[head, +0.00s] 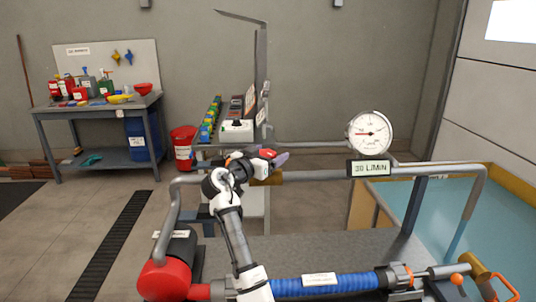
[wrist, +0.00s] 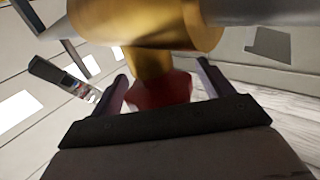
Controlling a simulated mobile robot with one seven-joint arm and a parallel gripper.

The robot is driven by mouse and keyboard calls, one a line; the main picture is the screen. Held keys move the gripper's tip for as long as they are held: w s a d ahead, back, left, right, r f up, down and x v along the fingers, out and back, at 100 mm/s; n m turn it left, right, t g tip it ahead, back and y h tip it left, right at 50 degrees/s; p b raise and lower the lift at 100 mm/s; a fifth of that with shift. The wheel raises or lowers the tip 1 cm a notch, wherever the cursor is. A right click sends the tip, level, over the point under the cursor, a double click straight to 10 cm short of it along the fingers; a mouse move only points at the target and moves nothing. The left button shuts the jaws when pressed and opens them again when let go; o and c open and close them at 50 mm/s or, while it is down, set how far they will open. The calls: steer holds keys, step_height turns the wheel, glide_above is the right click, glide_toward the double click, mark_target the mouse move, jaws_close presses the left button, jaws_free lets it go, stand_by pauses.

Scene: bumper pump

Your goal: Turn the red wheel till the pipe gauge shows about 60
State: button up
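The red wheel (wrist: 160,92) sits on a short stem of the brass valve (wrist: 155,25) in the wrist view. My gripper (wrist: 162,72) has one finger on each side of the wheel, with narrow gaps showing, so it looks open around it. In the head view my gripper (head: 270,160) is at the wheel (head: 267,153), above the brass fitting (head: 268,179) on the grey pipe, and partly hides it. The round pipe gauge (head: 369,134) is right of it, its needle pointing left. The plate below (head: 370,168) reads about 20 L/MIN, the first digit unclear.
The grey pipe (head: 325,175) runs across behind my arm. A red pump (head: 167,278) with a blue hose (head: 335,285) lies in front. A pool (head: 440,215) is at the right. A workbench (head: 95,105) stands at the back left. Floor at the left is mostly clear.

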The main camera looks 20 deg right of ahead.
steer(key=c, duration=0.9)
steer(key=shift+c, duration=0.2)
steer(key=shift+n+t+y, duration=0.3)
steer(key=shift+t, duration=0.1)
steer(key=shift+n+t+y, duration=0.9)
steer(key=shift+t, duration=0.2)
steer(key=n+t+y, duration=0.2)
steer(key=y, duration=0.1)
steer(key=shift+w+a+r+n+p, duration=0.1)
steer(key=shift+w+a+n+p, duration=0.05)
steer(key=shift+n+p, duration=0.2)
steer(key=n+t+y, duration=0.2)
steer(key=y, duration=0.1)
steer(key=shift+a+y+p, duration=0.1)
steer(key=shift+y+p, duration=0.25)
steer(key=shift+y, duration=0.05)
steer(key=shift+w+a+n+t+y+b, duration=0.15)
steer(key=shift+n+t+y+b, duration=0.2)
steer(key=shift+n+y, duration=0.65)
steer(key=shift+a+n+t+y+b, duration=0.15)
steer(key=shift+n+y+b, duration=0.4)
steer(key=shift+y, duration=0.75)
steer(key=shift+n+y, duration=0.4)
